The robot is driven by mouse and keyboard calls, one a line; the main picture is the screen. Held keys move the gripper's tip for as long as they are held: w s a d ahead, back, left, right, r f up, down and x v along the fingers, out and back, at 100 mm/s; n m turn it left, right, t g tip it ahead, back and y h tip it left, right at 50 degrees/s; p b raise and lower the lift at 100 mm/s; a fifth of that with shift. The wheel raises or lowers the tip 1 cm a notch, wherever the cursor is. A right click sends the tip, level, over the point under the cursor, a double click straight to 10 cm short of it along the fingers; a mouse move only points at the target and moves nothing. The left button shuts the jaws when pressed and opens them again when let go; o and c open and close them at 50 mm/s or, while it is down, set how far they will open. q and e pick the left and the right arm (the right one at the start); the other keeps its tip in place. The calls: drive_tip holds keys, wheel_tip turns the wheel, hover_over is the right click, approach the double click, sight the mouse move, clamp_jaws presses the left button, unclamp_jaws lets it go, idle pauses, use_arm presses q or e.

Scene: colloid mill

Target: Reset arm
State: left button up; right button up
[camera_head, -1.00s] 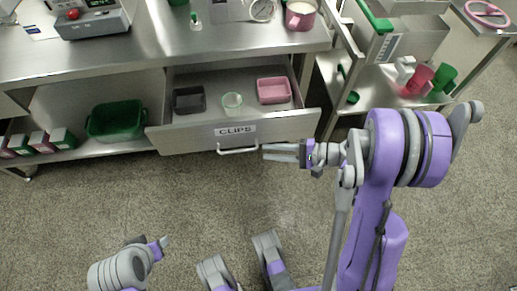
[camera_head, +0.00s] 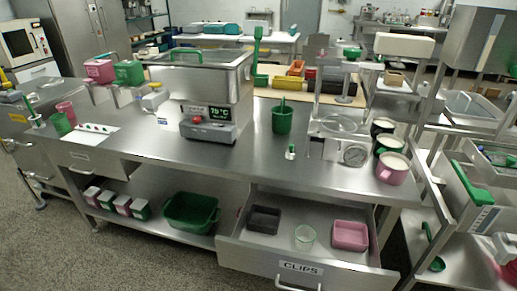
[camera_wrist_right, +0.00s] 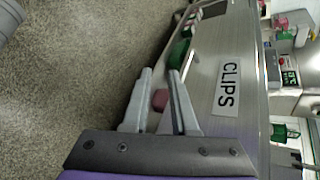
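My right gripper (camera_wrist_right: 160,72) shows in the right wrist view, its two grey fingers apart with a gap between the tips. It is beside the front of the metal drawer labelled CLIPS (camera_wrist_right: 226,125), and nothing is clearly held. A small pink shape (camera_wrist_right: 160,98) shows between the fingers; I cannot tell what it is. In the head view neither gripper shows. The drawer (camera_head: 245,256) is pulled out there, with its handle (camera_head: 298,284) at the bottom edge. My left gripper is out of view.
The open drawer holds a dark tray (camera_head: 264,220), a clear greenish cup (camera_head: 304,237) and a pink tray (camera_head: 350,235). A green bin (camera_head: 191,212) stands on the lower shelf. The steel worktop (camera_head: 240,165) carries a heated bath (camera_head: 206,105) and cups. Floor at left is clear.

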drive_tip(key=s+r+n+g+h, duration=0.2)
drive_tip(key=s+n+h, duration=0.8)
drive_tip(key=s+n, duration=0.1)
use_arm(q)
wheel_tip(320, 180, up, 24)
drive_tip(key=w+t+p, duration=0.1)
drive_tip(key=p, duration=2)
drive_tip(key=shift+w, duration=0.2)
use_arm(e)
wheel_tip(320, 180, up, 25)
drive_tip(key=w+t, duration=0.1)
drive_tip(key=shift+w+d, duration=0.2)
drive_tip(key=shift+d, duration=0.05)
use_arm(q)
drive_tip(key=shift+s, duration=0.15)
use_arm(e)
drive_tip(key=shift+s+f, duration=0.15)
